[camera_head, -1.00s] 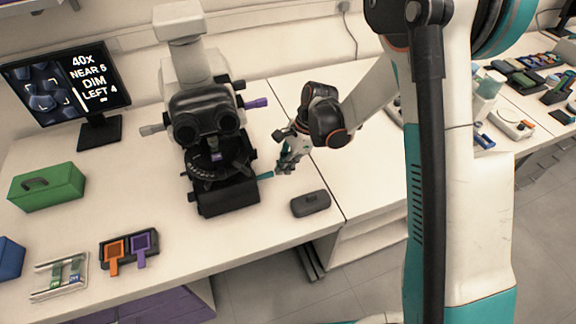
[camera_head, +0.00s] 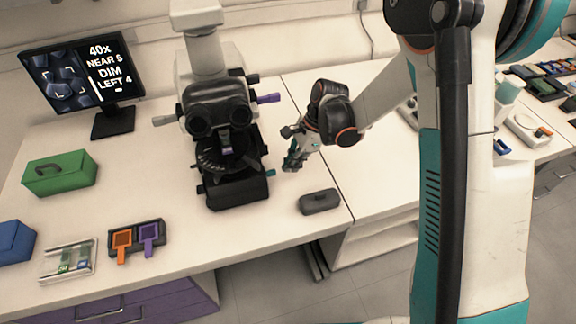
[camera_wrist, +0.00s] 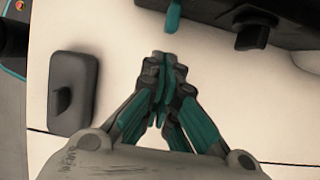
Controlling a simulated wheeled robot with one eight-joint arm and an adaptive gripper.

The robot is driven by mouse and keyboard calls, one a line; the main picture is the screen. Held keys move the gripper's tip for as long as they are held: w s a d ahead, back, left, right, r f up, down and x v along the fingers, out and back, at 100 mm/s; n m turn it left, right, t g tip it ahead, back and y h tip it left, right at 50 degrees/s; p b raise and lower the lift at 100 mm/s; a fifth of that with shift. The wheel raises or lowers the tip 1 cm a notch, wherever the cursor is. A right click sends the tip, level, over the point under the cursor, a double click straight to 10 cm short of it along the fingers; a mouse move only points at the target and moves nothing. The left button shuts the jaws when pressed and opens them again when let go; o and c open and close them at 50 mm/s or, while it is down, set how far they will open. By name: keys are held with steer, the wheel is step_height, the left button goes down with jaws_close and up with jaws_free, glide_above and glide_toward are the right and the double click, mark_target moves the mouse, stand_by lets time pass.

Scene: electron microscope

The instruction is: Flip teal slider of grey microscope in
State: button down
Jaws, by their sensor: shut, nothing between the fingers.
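The grey microscope (camera_head: 202,58) stands on the bench with a black stage and base (camera_head: 238,190). The teal slider (camera_head: 271,173) shows as a short stub on the right side of the base; a small teal tip also shows on the left side. In the wrist view, a teal end (camera_wrist: 173,16) sticks out from the dark base just beyond my fingertips. My gripper (camera_head: 291,163) is right of the base, fingers shut and empty. In the wrist view, the closed fingertips (camera_wrist: 165,65) point at the teal end with a small gap.
A dark grey case (camera_head: 320,201) lies on the bench just right of the base, beside my gripper (camera_wrist: 75,92). A purple knob (camera_head: 268,98) sticks out above. The monitor (camera_head: 82,75), green box (camera_head: 60,172) and slide holders (camera_head: 136,240) are left.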

steer(key=shift+w+d+f, duration=0.1)
steer(key=shift+w+d, duration=0.1)
steer(key=shift+d, duration=0.35)
steer(key=shift+w+d, duration=0.15)
steer(key=shift+d, duration=0.35)
steer(key=s+p+v, duration=0.1)
steer(key=p+v, duration=0.2)
steer(key=v, duration=0.7)
steer(key=shift+w+p, duration=0.3)
steer(key=shift+w, duration=0.15)
steer(key=shift+a, duration=0.15)
